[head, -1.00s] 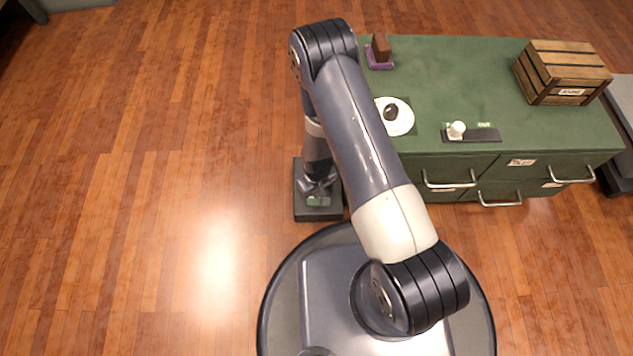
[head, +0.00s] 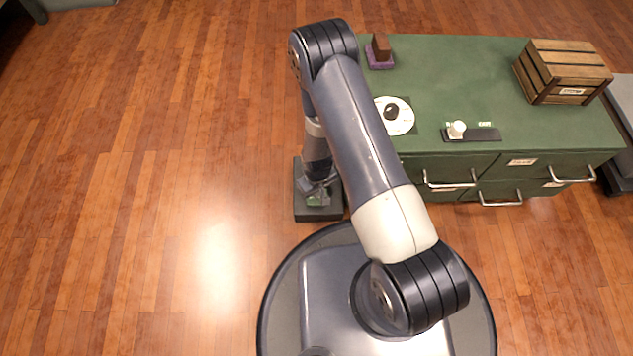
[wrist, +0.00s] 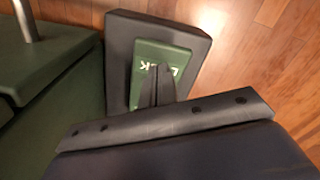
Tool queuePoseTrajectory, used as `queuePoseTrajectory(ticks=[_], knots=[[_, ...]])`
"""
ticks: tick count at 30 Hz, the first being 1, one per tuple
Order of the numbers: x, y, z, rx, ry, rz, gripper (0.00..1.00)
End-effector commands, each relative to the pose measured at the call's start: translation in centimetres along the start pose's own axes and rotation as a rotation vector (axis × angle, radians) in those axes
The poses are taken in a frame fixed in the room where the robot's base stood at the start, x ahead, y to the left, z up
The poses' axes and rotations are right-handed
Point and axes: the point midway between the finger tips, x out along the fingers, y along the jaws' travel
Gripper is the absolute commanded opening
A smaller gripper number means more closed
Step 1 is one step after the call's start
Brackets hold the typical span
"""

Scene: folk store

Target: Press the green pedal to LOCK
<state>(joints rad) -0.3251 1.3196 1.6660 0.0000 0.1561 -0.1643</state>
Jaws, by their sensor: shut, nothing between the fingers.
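The green pedal (wrist: 178,63) sits on a dark base (wrist: 197,33) on the floor, and part of a white label ending in "CK" shows on it in the wrist view. In the head view the pedal (head: 317,198) and its base (head: 318,214) are beside the left end of the green cabinet, partly covered by my arm. My gripper (wrist: 158,70) is shut and empty, with its fingertips over the pedal's face. I cannot tell for certain whether the tips touch the pedal. My gripper also shows in the head view (head: 316,197), pointing down at the pedal.
The green cabinet (head: 455,80) with metal drawer handles stands to the right. On it are a wooden crate (head: 562,72), a white dial (head: 402,122), a slider with a white knob (head: 457,129) and a brown block (head: 381,47). The wooden floor on the left is clear.

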Motion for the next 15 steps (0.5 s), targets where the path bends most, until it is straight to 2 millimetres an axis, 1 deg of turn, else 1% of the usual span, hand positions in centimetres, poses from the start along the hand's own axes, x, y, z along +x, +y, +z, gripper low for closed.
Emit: queuePoseTrajectory(ticks=[1, 15], knots=[[0.4, 0.0, 0.0, 0.000, 0.000, 0.000, 0.00], [2.0, 0.0, -0.1, 0.000, 0.002, 0.000, 0.00]])
